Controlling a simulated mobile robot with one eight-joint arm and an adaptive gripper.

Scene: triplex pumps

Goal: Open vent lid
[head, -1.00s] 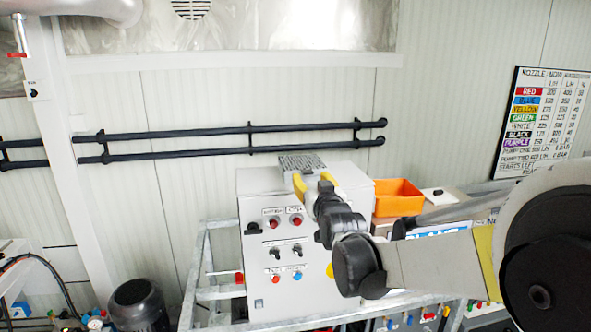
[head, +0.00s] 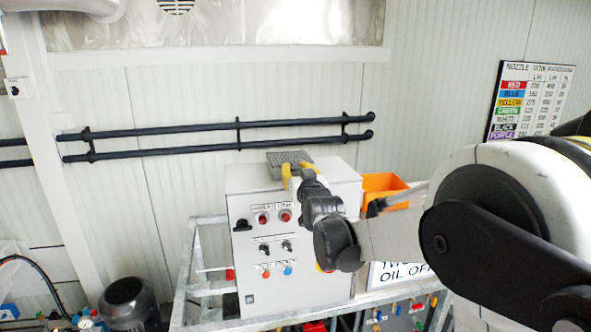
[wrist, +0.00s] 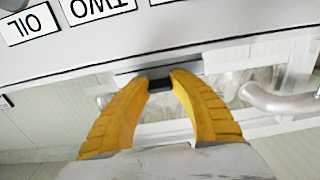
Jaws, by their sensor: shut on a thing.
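A grey ridged plate, which looks like the vent lid (head: 285,159), shows at the top rear of the light grey control box (head: 292,230), in the head view. My gripper (head: 298,167) has its yellow fingers at the plate's near edge. In the wrist view the fingertips (wrist: 160,80) close on a small dark piece (wrist: 160,85) beside a pale edge; it seems part of the lid. The fingers hide part of the lid, and its exact tilt is hard to tell.
An orange bin (head: 383,186) stands right of the control box, close to my arm. A metal frame (head: 187,275) surrounds the box. Two dark rails (head: 215,129) run along the wall behind. A nozzle chart (head: 531,100) hangs at right.

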